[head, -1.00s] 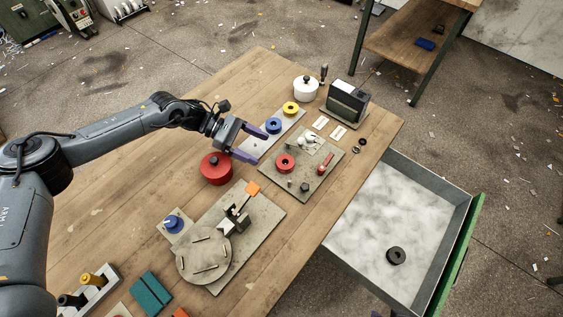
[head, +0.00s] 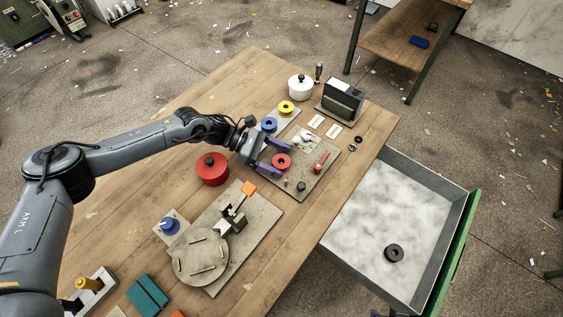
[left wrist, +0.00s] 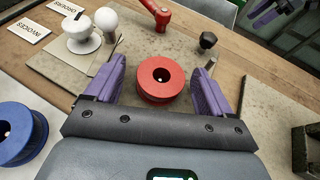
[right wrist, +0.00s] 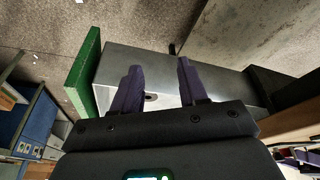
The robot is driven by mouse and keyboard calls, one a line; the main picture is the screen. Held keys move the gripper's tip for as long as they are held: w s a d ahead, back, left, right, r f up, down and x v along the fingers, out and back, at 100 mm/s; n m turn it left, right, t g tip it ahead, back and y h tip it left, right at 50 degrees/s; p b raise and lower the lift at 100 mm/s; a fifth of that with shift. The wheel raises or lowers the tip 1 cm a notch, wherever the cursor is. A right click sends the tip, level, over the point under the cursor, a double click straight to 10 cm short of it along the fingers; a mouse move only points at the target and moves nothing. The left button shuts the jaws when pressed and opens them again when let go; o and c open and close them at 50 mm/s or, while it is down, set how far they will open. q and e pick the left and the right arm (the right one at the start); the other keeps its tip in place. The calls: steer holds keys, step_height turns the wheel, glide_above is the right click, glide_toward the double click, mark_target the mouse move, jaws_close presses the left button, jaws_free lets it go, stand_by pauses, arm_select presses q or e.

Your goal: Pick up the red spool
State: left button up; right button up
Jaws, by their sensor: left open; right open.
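The red spool (head: 282,161) sits on a grey board (head: 306,190) on the wooden table. In the left wrist view the red spool (left wrist: 161,80) is a red ring with a dark centre hole. My left gripper (head: 275,160) is open, its purple fingers (left wrist: 158,88) on either side of the spool, with gaps to both. In the right wrist view my right gripper (right wrist: 157,75) is open and empty, above a grey metal tray (right wrist: 165,65). The right gripper is barely in the head view.
Blue (head: 269,124) and yellow (head: 286,107) spools stand beyond the gripper. A red lidded pot (head: 212,170) is on its left. A red-handled clamp (head: 321,162) and a black knob (head: 301,186) are close by on the board. A drawer tray (head: 390,210) holds a black ring.

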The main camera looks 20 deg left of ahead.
arm_select(q)
steer(key=c, duration=1.1)
steer(key=shift+o, duration=0.2)
steer(key=shift+r, duration=0.1)
